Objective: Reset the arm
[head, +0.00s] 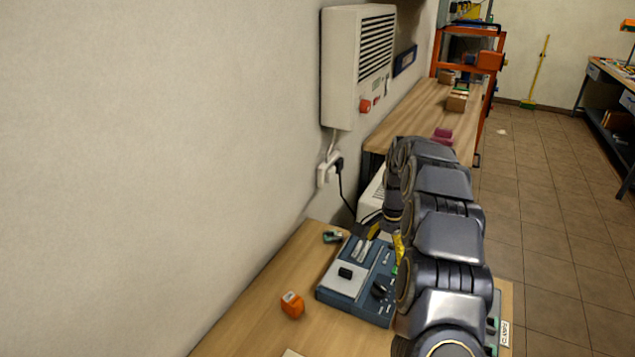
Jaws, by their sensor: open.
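My arm rises from the bottom right of the head view, bends over near the middle and points down behind its own links. My gripper (386,238) hangs at the far side of the workbench (247,330), over the back edge of a blue-grey device (343,282). Its yellow-marked fingers are apart, and I see nothing held between them. The arm links hide part of the gripper and the right side of the device. I cannot tell whether the fingertips touch the device.
An orange block (292,305) and a small dark green item (332,237) lie on the bench. A white wall unit (352,68) hangs above a plugged socket (328,171). A second wooden bench (417,112) stands beyond. Tiled floor (545,215) is open at right.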

